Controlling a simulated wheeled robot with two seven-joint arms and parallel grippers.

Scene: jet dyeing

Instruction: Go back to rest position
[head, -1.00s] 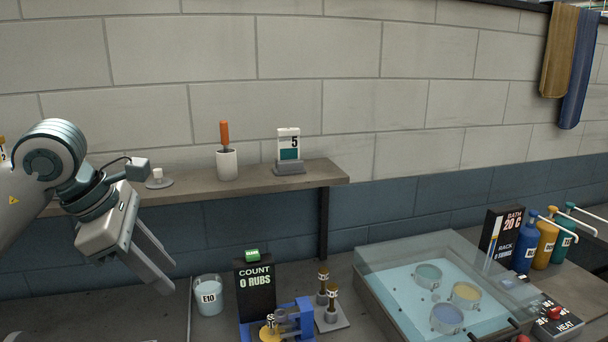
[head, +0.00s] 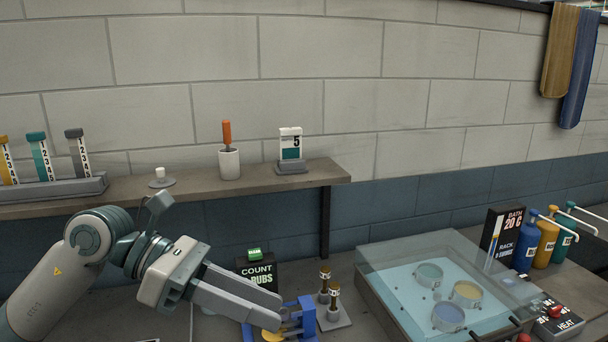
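My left gripper (head: 277,306) reaches in from the left, low over the bench, with its two long grey fingers pointing right. The fingers look parted, with nothing seen between them. Their tips show in front of the left side of the blue rubbing device (head: 306,316); whether they touch it I cannot tell. The gripper covers part of the black count display (head: 262,272), and the E10 beaker seen earlier is hidden behind it. My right gripper is out of view.
A shelf (head: 320,173) holds a rack of tubes (head: 52,190), an orange-handled tool in a cup (head: 229,163) and a number 5 card (head: 290,144). The clear-lidded bath (head: 390,290) and several dye bottles (head: 546,240) stand right. Two brown-topped posts (head: 334,300) stand nearby.

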